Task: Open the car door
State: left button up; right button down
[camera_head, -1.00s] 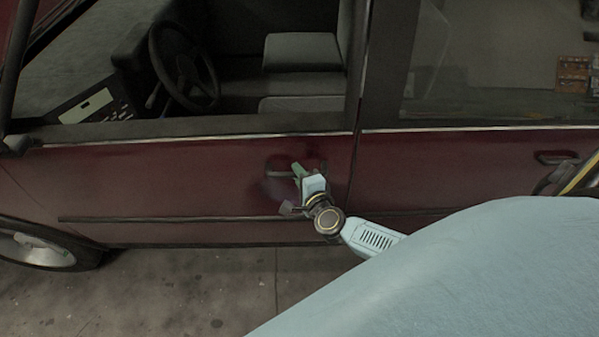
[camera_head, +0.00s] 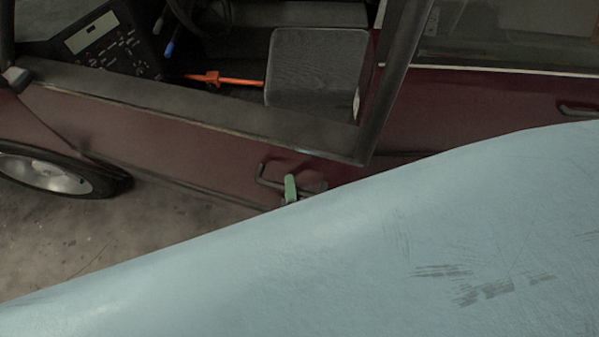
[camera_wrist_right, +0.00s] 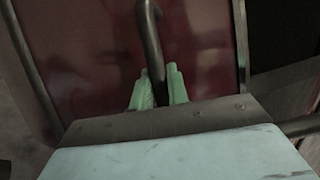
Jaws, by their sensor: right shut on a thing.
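The dark red front car door (camera_head: 150,135) stands swung outward, with a gap between its rear edge and the car body. Its dark handle (camera_head: 268,181) is near the rear edge. My left gripper is not in view.
The rear door, still flush, has its own handle (camera_head: 580,110) at the right. A front wheel (camera_head: 50,175) is at the left. The seat (camera_head: 317,68) and an orange rod-like object (camera_head: 225,79) show inside. Bare concrete floor (camera_head: 90,240) lies below the door.

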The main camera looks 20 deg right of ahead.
jog(key=shift+f, duration=0.2)
jog(key=c, duration=1.4)
grip_release()
jog(key=shift+w, duration=0.1)
jog(key=shift+o, duration=0.2)
jog(key=shift+d+r, duration=0.1)
jog(key=shift+r, duration=0.05)
